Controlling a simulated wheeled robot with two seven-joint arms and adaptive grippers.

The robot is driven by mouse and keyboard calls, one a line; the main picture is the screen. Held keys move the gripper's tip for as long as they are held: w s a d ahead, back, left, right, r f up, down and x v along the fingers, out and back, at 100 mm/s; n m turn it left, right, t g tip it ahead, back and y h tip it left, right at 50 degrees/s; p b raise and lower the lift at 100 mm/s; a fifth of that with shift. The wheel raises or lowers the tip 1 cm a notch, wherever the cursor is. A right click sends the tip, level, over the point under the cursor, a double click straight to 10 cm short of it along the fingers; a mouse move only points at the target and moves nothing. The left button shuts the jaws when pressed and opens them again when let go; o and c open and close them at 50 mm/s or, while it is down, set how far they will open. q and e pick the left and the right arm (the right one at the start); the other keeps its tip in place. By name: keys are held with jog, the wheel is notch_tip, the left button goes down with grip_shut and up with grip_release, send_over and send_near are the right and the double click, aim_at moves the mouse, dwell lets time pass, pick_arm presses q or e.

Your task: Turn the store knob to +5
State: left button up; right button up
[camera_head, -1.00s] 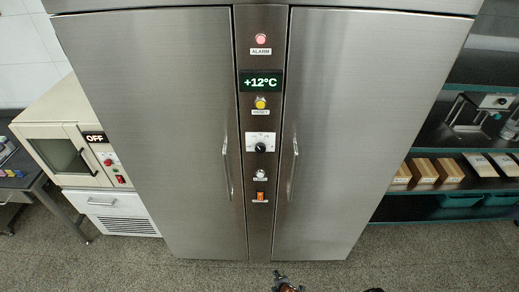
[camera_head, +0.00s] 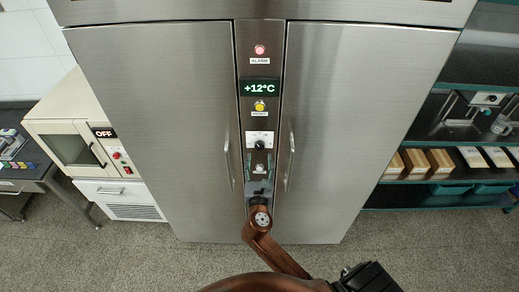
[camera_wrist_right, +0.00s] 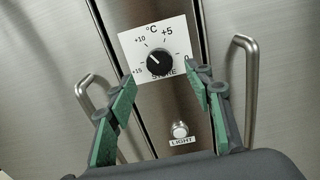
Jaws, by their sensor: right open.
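The store knob (camera_head: 260,145) is a round black dial on a white plate, in the middle of the dark strip between two steel doors. In the right wrist view the store knob (camera_wrist_right: 160,62) has marks +15, +10, +5 and 0 around it; its pale pointer line seems to face the left side, away from +5. My right gripper (camera_head: 260,165) is in front of the strip, just below the knob. In the wrist view its green-padded fingers (camera_wrist_right: 160,78) are spread, one to each side of the knob, empty. They do not appear to touch it. My left gripper is not in view.
Door handles (camera_wrist_right: 250,90) stand out on both sides of the strip. A light button (camera_wrist_right: 180,130) is below the knob.

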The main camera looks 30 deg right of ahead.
aim_at(260, 148)
jog(key=x, duration=0.4)
jog(key=shift+w+p, duration=0.1)
jog(key=shift+p, duration=0.2)
jog(key=shift+w+d, duration=0.2)
jog(key=shift+w, duration=0.1)
jog(key=shift+w+d+f, duration=0.1)
jog(key=shift+w+d, duration=0.1)
jog(key=shift+w, duration=0.05)
jog(key=shift+c, duration=0.4)
jog(key=c, duration=1.1)
